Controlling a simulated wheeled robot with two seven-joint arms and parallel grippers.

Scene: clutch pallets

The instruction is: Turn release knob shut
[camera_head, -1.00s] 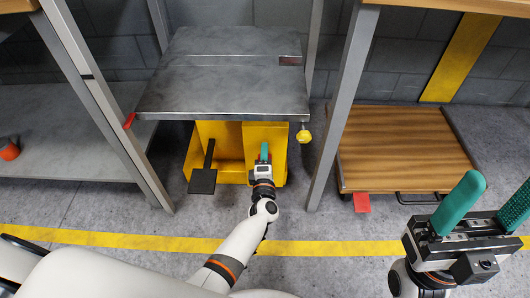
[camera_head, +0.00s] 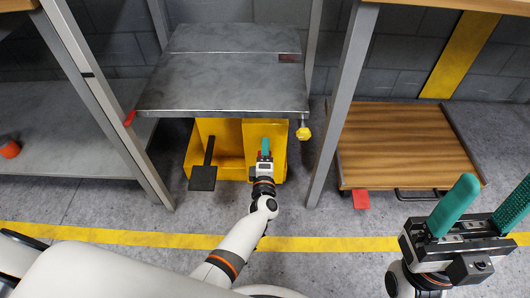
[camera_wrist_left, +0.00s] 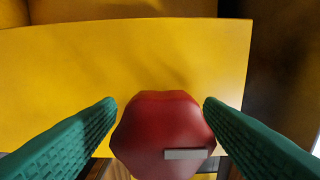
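A red six-sided knob (camera_wrist_left: 163,135) with a grey bar mark fills the lower middle of the left wrist view, in front of a yellow panel (camera_wrist_left: 150,55). My left gripper (camera_wrist_left: 160,105) has a green finger on each side of the knob, with thin gaps that look clear of it. In the head view my left gripper (camera_head: 265,150) is low at the front of the yellow base (camera_head: 228,170) under a grey-topped table (camera_head: 225,80), and hides the red knob. My right gripper (camera_head: 480,212) is open and empty at the lower right.
A black pedal (camera_head: 202,178) is left of my left gripper. A yellow knob (camera_head: 303,134) hangs at the tabletop's right corner. Grey rack posts (camera_head: 343,100) flank the table. A low wooden platform (camera_head: 400,145) stands at the right. The floor in front is clear.

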